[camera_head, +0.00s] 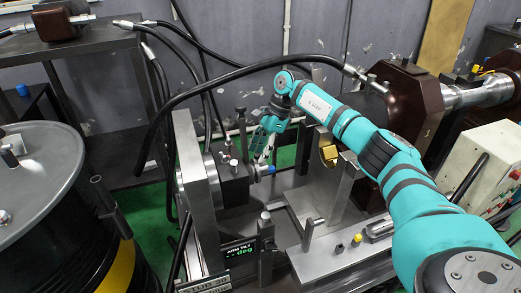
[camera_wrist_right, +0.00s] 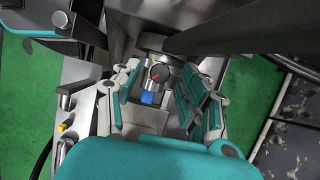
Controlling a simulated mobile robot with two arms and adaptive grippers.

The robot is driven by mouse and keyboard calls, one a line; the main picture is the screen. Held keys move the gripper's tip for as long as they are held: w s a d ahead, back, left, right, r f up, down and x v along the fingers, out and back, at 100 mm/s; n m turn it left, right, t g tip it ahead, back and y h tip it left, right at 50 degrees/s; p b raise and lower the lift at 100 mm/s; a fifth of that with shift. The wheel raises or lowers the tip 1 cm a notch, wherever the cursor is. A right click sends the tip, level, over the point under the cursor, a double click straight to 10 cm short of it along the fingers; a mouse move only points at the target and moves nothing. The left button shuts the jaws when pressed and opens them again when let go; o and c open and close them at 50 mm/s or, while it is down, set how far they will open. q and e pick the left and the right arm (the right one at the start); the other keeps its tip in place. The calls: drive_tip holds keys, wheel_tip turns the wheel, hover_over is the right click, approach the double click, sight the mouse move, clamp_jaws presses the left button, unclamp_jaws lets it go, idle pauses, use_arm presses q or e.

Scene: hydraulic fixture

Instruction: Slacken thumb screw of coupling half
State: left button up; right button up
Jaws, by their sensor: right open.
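My right gripper (camera_head: 264,146) reaches in from the right in the head view, beside a dark block (camera_head: 234,187) on the fixture. A small blue-tipped part (camera_head: 266,170) sticks out from the block's right side, just below the fingers. In the right wrist view the gripper (camera_wrist_right: 158,84) is open, its fingers apart on either side of a round grey end with a red mark (camera_wrist_right: 158,73) and the blue tip (camera_wrist_right: 148,98). I cannot tell whether a finger touches them. I cannot clearly make out which part is the thumb screw. My left gripper is out of view.
An upright steel plate (camera_head: 197,190) stands left of the block. A black hose (camera_head: 215,84) arches over the fixture. A black drum (camera_head: 40,215) is at left, a white control box (camera_head: 482,160) at right. A small display (camera_head: 240,250) sits in front.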

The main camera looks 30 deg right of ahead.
drive_tip(key=v, duration=1.2)
